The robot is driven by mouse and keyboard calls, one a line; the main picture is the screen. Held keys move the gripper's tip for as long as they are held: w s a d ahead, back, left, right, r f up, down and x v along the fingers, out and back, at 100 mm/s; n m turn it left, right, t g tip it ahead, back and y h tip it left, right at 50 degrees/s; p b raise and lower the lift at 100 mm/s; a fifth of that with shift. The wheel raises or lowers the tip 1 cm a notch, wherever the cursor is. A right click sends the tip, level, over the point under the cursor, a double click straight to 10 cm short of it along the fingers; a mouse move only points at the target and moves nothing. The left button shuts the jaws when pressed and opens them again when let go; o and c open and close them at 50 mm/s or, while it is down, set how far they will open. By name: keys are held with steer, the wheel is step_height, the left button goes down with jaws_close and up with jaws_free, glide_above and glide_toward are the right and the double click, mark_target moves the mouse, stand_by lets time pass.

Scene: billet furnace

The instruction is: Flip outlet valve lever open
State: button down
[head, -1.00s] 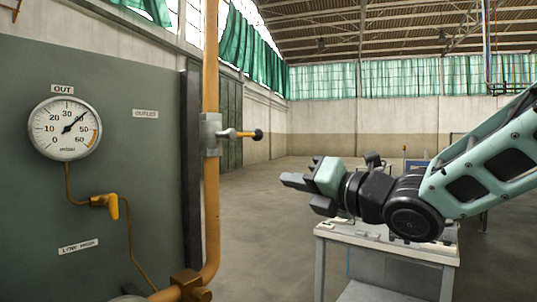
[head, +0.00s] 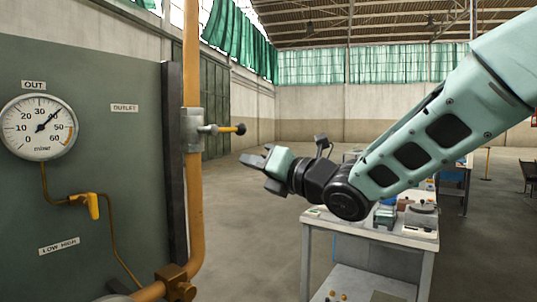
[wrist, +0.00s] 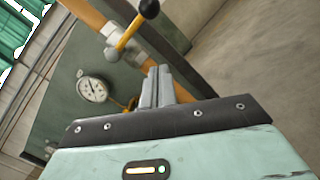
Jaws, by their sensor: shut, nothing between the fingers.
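The outlet valve (head: 193,130) is a grey body on the vertical orange pipe (head: 194,220), right of the panel marked OUTLET. Its lever (head: 226,129) sticks out to the right across the pipe, nearly level, with a knob at its end. In the wrist view the yellow lever (wrist: 129,36) with its black knob (wrist: 149,9) shows above and left of my fingers. My gripper (head: 248,159) is shut and empty, to the right of the lever and a little lower in the head view, apart from it. The wrist view shows its fingers (wrist: 157,86) together.
A grey-green panel (head: 110,190) carries the OUT gauge (head: 38,128), its needle near 40, and a small yellow lever (head: 90,205) above a LOW HIGH label. A workbench (head: 350,226) stands below my arm. Open floor lies beyond the pipe.

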mark_target(229, 130)
steer(key=w+a+r+p, duration=0.1)
steer(key=w+r+p, duration=0.2)
steer(key=w+p, duration=0.1)
steer(key=shift+w+a+r, duration=0.25)
steer(key=shift+a+r, duration=0.1)
steer(key=shift+r, duration=0.05)
steer(key=shift+b, duration=0.45)
